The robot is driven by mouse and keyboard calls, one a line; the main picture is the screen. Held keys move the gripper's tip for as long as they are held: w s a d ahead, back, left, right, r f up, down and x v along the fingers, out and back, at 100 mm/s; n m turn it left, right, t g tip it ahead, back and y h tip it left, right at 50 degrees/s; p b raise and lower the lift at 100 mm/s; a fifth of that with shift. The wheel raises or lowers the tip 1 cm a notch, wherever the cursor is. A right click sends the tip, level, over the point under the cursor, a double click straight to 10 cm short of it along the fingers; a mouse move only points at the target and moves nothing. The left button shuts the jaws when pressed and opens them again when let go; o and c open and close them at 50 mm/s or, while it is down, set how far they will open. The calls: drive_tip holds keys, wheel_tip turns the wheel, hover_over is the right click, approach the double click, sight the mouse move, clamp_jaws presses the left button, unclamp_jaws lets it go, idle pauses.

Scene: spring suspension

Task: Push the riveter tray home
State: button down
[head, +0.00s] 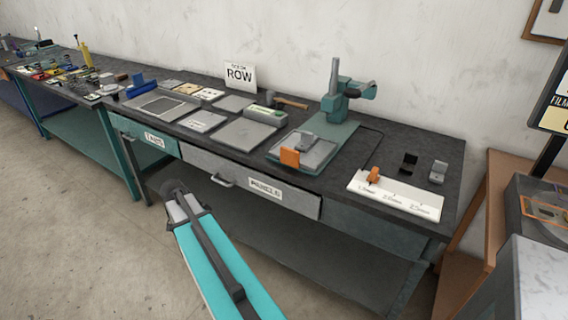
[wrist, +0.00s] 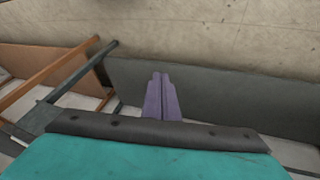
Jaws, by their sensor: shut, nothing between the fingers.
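The riveter (head: 338,101) is a teal machine with a grey upright, standing at the back right of the bench on a teal base plate. Its tray (head: 317,153) is a flat grey plate with a grey block on it and an orange tab (head: 290,157) at its front. The tray sits at the front of the base plate, near the bench's front edge. My gripper (wrist: 160,82) shows in the wrist view as narrow purplish fingers, shut and empty. It points at the floor and shelf area, apart from the tray. In the head view my fingers cannot be made out.
The bench top holds flat grey plates (head: 244,134) left of the riveter and a white labelled strip (head: 398,196) to its right. Two drawers (head: 248,180) with handles face the front. A brown table (head: 498,184) stands at the right. The floor (head: 80,210) in front is clear.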

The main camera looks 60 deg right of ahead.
drive_tip(key=s+d+r+m+h, duration=0.1)
drive_tip(key=s+d+r+m, duration=0.2)
drive_tip(key=d+r+m, duration=0.4)
drive_tip(key=s+d+r+m+g+h+b, duration=0.1)
drive_tip(key=s+d+r+m, duration=0.2)
drive_tip(key=d+r+m, duration=0.5)
drive_tip(key=d+r, duration=0.4)
drive_tip(key=r, duration=0.8)
drive_tip(key=shift+s+r, duration=0.2)
drive_tip(key=shift+s, duration=0.2)
drive_tip(key=shift+d+f, duration=0.1)
drive_tip(key=shift+f, duration=0.05)
drive_tip(key=p, duration=0.2)
approach(295, 167)
wheel_tip(295, 167, down, 3)
drive_tip(key=s+a, duration=0.1)
drive_tip(key=a, duration=0.1)
drive_tip(key=shift+s+d+f+p, duration=0.15)
drive_tip(key=shift+d+p, duration=0.2)
drive_tip(key=shift+d, duration=0.6)
drive_tip(key=shift+s+d+f+p, duration=0.15)
drive_tip(key=shift+d+p, duration=0.2)
drive_tip(key=shift+d, duration=0.65)
drive_tip(key=shift+w, duration=0.1)
